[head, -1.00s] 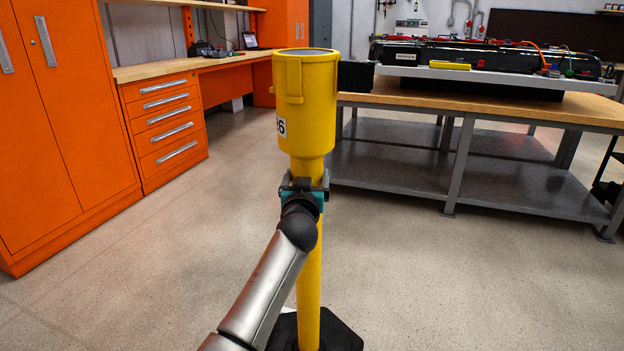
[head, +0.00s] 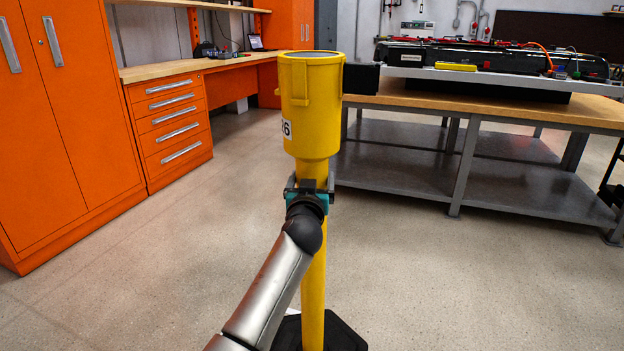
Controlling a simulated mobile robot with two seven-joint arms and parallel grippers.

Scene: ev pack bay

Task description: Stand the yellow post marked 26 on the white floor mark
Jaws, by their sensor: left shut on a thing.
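The yellow post (head: 311,110) stands upright in the middle of the head view, with a wide yellow head and a black base (head: 343,335). A white label on its left side is partly turned away; a 6 shows on it. My left gripper (head: 310,190) is shut on the post's shaft just below the wide head. I cannot tell whether the base touches the floor, as it is cut by the bottom edge. My right gripper is not in view.
Orange cabinets (head: 75,120) and an orange drawer unit (head: 172,130) stand on the left. A workbench (head: 490,112) with grey lower shelves and a battery pack (head: 490,57) stands behind to the right. The speckled floor between is clear.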

